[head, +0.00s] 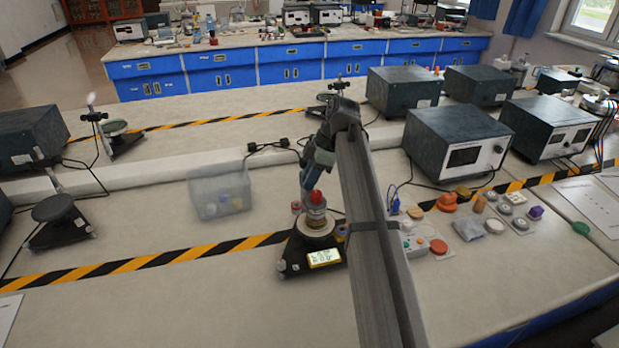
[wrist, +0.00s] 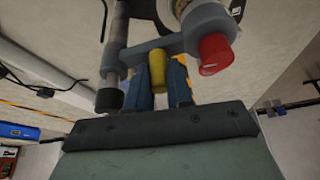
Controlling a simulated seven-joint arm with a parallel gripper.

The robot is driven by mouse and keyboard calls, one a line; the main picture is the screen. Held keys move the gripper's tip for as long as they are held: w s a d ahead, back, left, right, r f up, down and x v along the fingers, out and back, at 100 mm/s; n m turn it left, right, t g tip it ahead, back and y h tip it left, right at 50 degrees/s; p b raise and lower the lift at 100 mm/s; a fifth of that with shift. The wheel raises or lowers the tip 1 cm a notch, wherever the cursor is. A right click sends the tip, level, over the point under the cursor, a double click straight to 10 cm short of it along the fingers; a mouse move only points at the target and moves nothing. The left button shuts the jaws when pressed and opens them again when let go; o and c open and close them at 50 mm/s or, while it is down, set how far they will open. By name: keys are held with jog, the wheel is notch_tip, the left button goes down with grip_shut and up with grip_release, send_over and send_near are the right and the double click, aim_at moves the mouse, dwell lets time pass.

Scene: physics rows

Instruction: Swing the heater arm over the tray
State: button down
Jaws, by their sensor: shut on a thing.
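The heater arm (wrist: 185,45) is a blue-grey bar in the wrist view, running from a metal post (wrist: 118,50) at left to a head with a red cap (wrist: 213,53) at right. My gripper (wrist: 160,86) is shut on its yellow knob (wrist: 158,68), with a blue finger on each side. In the head view my gripper (head: 320,155) is above and behind the balance, partly hidden by my arm. The head with its red cap (head: 316,197) appears over or close above the pale round tray (head: 318,240); the exact alignment is unclear.
A translucent bin (head: 218,190) stands to the left. Grey instrument boxes (head: 455,140) and several small colourful items (head: 447,202) lie to the right.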

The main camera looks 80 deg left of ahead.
jog(key=c, duration=1)
grip_release()
jog(key=v, duration=1.4)
jog(key=shift+f, duration=0.1)
